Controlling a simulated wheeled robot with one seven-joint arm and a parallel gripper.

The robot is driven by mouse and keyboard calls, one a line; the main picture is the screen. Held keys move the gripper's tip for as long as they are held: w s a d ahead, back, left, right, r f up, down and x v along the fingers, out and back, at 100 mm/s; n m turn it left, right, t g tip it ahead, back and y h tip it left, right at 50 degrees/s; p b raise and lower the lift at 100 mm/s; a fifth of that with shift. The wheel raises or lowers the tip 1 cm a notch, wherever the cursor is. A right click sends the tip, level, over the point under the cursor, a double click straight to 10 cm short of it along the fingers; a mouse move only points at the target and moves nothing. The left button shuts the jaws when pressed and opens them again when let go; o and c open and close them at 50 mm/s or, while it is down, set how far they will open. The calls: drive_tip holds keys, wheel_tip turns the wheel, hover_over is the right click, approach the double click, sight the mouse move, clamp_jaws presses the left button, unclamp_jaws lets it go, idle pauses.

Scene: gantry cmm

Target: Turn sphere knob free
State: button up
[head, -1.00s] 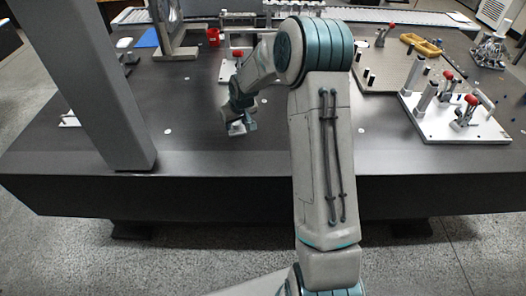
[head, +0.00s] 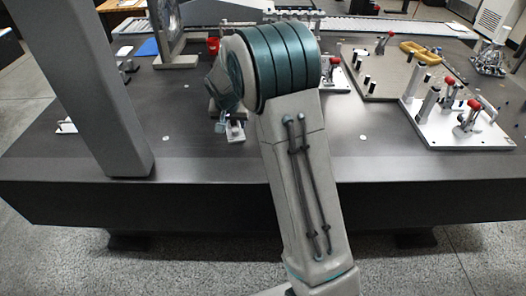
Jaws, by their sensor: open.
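A small pale metal piece (head: 236,133) stands on the dark table, left of the middle of the head view. It looks like a small base or fixture. I cannot make out a sphere knob on it. My gripper (head: 223,126) is at its left side, partly hidden behind my large teal arm joint; a small teal part of it shows low by the metal piece. It is open. I cannot tell whether it touches the piece or surrounds anything.
A grey upright column (head: 85,90) stands on the left. A white fixture plate (head: 450,137) with red-tipped clamps lies at the right, beside a grey plate (head: 375,92). The table front is clear.

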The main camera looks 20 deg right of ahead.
drive_tip(key=v, duration=1)
drive_tip(key=s+d+r+n, duration=0.1)
drive_tip(key=s, duration=1)
drive_tip(key=s+d+r+n+g+y, duration=0.1)
drive_tip(key=s+n, duration=0.1)
drive_tip(key=s, duration=0.9)
drive_tip(key=shift+s+d+g+p, duration=0.3)
drive_tip(key=shift+s+d+p, duration=0.05)
drive_tip(key=shift+s+p, duration=0.05)
drive_tip(key=s+r+n+p, duration=0.1)
drive_tip(key=s+r+p, duration=0.7)
drive_tip(key=r+p, duration=0.3)
drive_tip(key=shift+s+y+p, duration=0.3)
drive_tip(key=shift+y, duration=0.1)
